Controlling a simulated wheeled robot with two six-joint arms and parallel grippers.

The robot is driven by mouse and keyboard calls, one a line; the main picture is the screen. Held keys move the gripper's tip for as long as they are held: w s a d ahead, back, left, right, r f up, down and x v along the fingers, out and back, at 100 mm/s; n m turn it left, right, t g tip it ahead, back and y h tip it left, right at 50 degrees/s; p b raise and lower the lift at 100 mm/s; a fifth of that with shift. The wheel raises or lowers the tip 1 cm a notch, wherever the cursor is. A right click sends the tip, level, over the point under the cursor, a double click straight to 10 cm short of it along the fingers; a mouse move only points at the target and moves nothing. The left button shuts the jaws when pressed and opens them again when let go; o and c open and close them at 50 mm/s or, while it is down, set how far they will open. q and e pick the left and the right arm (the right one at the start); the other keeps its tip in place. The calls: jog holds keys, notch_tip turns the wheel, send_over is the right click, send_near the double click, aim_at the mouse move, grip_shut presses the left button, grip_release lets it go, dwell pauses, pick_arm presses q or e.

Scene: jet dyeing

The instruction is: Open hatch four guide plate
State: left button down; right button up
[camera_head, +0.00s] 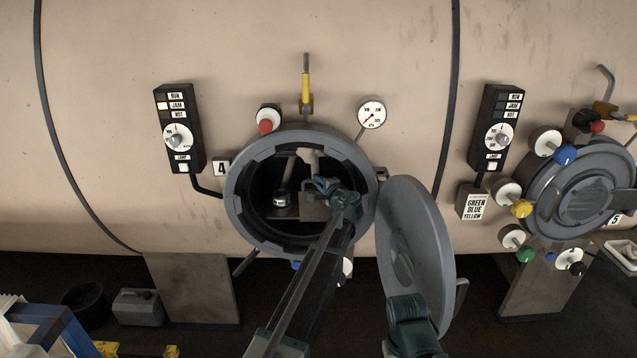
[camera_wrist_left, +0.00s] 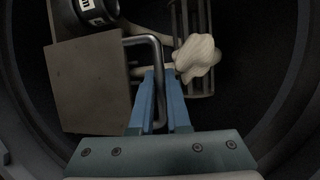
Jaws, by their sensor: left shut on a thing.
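Hatch four (camera_head: 232,190), a grey ring marked 4, is open, with its round door (camera_head: 436,245) swung to the right. Inside it, the brownish guide plate (camera_head: 311,209) is partly hidden by my left arm. In the left wrist view the plate (camera_wrist_left: 88,90) is at left, with a bent metal handle (camera_wrist_left: 143,39) on its right side. My left gripper (camera_head: 330,190) reaches into the opening. In the wrist view its blue fingers (camera_wrist_left: 163,88) are shut around the handle's upright bar. My right gripper is not seen.
A black labelled cylinder (camera_wrist_left: 92,12) is above the plate. The hatch wall surrounds the arm closely, and the open door stands close to its right.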

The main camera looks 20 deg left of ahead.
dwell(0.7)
pick_arm(q)
jog(key=s+d+f+n+t+y+b, duration=0.2)
jog(key=s+f+b, duration=0.4)
jog(key=b, duration=0.8)
jog(key=s+d+f+n+t+y+b, duration=0.2)
jog(key=s+f+y+b, duration=0.3)
jog(key=b, duration=1)
jog(key=shift+s+d+f+n+t+b, duration=0.4)
jog(key=shift+s+f+t, duration=0.7)
jog(key=shift+s, duration=1.2)
jog(key=shift+a+f, duration=0.15)
jog(key=c, duration=0.9)
grip_release()
jog(key=shift+s+f, duration=0.1)
